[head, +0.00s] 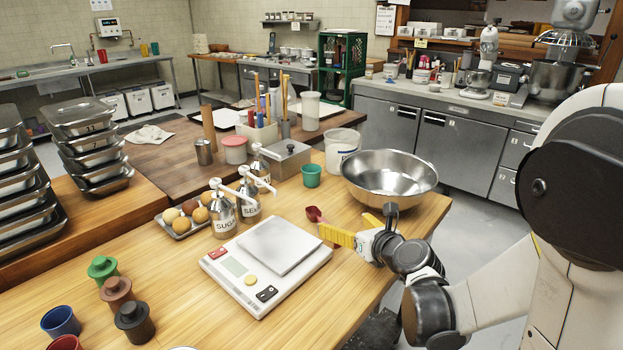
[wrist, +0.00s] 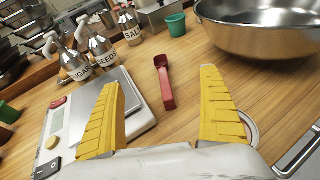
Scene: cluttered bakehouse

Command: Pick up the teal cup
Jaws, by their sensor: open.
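The teal cup (head: 312,175) stands upright on the wooden table, just left of the large steel bowl and in front of a white bucket. In the wrist view the teal cup (wrist: 176,24) shows at the top, beyond a red scoop. My gripper (head: 352,230) is near the table's right edge, to the right of the scale and in front of the bowl. In the wrist view my gripper's yellow fingers (wrist: 163,108) are spread apart and empty. The cup is well ahead of the fingertips and apart from them.
A red scoop (wrist: 164,82) lies between my gripper and the cup. The steel bowl (head: 389,178) stands right of the cup. The kitchen scale (head: 304,281), labelled pump bottles (head: 223,215) and a metal box (head: 288,160) stand to the left. Bare wood lies around the scoop.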

